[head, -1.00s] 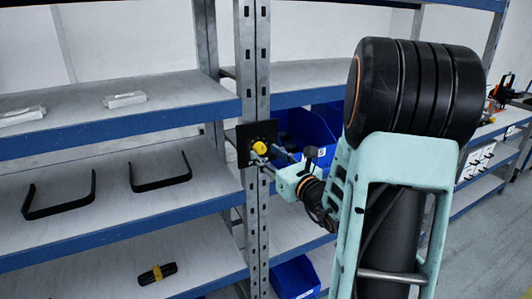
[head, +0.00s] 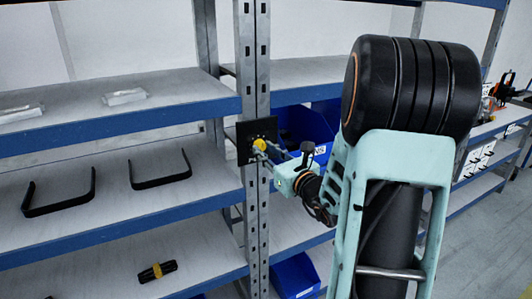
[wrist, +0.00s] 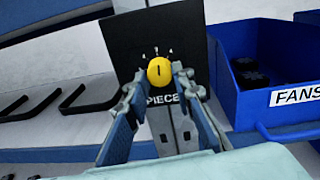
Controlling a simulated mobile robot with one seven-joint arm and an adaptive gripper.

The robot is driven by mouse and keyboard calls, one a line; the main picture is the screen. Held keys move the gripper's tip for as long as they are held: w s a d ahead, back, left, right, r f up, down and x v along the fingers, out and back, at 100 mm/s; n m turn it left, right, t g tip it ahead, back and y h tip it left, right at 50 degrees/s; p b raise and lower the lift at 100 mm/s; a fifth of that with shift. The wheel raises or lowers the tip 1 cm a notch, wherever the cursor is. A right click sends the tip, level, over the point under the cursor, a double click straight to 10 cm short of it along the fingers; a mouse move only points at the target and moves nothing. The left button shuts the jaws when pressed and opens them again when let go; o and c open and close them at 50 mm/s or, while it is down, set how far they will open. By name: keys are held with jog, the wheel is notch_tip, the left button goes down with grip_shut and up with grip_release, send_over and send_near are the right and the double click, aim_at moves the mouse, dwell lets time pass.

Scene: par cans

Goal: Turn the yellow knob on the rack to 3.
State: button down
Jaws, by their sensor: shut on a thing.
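The yellow knob (head: 260,145) sits on a black square plate (head: 243,151) fixed to the rack's metal upright. In the wrist view the knob (wrist: 159,70) shows a short dark mark pointing roughly up. Small white numerals arc above it on the plate (wrist: 128,40), too small to read surely, and "PIECE" is lettered below. My gripper (wrist: 157,80) has one finger at each side of the knob and is shut on it. In the head view my gripper (head: 268,148) reaches the knob from the right.
A blue bin (wrist: 265,75) labelled FANS stands close right of the plate. Shelves (head: 110,105) at left hold black handles (head: 160,168) and a black-yellow item (head: 157,272). Another blue bin (head: 295,278) sits below.

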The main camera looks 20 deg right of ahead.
jog(key=shift+f+b, duration=0.15)
jog(key=shift+b, duration=0.25)
jog(key=shift+n+b, duration=0.4)
jog(key=shift+b, duration=0.05)
jog(key=shift+n+b, duration=0.4)
jog(key=shift+b, duration=0.2)
jog(key=shift+r, duration=0.2)
jog(key=c, duration=1.7)
grip_release()
jog(key=shift+o, duration=0.2)
jog(key=s+d, duration=0.1)
jog(key=s, duration=1.1)
